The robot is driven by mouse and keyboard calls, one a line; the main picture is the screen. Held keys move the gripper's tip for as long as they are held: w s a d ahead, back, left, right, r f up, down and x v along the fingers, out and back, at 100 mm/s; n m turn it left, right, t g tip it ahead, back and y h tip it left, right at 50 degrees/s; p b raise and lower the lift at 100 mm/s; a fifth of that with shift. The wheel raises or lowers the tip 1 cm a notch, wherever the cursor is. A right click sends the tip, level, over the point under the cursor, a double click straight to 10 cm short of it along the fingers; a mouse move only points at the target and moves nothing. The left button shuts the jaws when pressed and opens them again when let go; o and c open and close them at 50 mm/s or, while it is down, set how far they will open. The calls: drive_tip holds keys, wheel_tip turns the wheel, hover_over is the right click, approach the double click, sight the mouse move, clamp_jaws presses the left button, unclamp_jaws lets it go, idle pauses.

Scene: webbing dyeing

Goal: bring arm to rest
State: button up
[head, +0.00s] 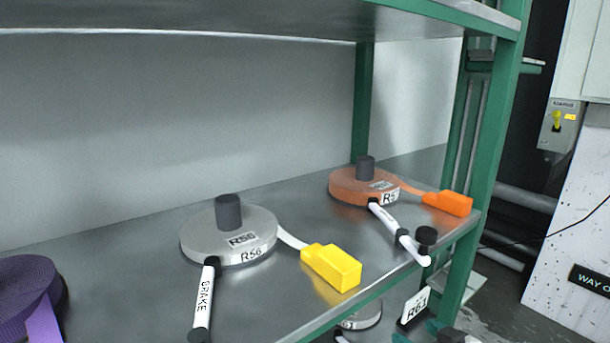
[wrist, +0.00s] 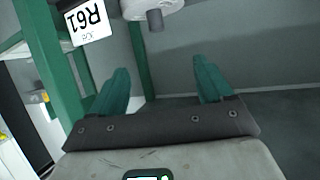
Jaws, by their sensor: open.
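My gripper (wrist: 160,66) shows in the wrist view with its two teal fingers spread apart and nothing between them. A white and grey spool with a dark peg (wrist: 155,19) is beyond the fingertips, at the top of that view. A white R61 label (wrist: 88,22) hangs upside down at the upper left there. In the head view the R61 label (head: 414,306) is below the shelf edge, with teal parts at the bottom edge that may be my gripper.
The metal shelf (head: 130,265) holds a grey R56 spool (head: 200,240) with a yellow block (head: 332,268), an orange spool (head: 345,187) with an orange block (head: 448,203), and a purple roll (head: 25,290). A green post (head: 495,130) stands right. White BRAKE handles (head: 203,300) jut forward.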

drive_tip(key=s+a+f+m+g+h+b, duration=0.1)
drive_tip(key=s+f+g+b, duration=0.25)
drive_tip(key=s+f, duration=0.75)
drive_tip(key=s+d+f+m+g+h+b, duration=0.1)
drive_tip(key=s+d+f+g+b, duration=0.1)
drive_tip(key=s+f, duration=0.3)
drive_tip(key=s+d+f+m+g+h+b, duration=0.1)
drive_tip(key=s+f, duration=0.4)
drive_tip(key=s, duration=0.8)
drive_tip(key=s+d+f+m+g+h+b, duration=0.1)
drive_tip(key=s+d+f+g+h+b, duration=0.1)
drive_tip(key=s+f+g, duration=0.3)
drive_tip(key=s, duration=0.4)
drive_tip(key=shift+s+d+b, duration=0.2)
drive_tip(key=shift+d+b, duration=0.15)
drive_tip(key=shift+d, duration=0.05)
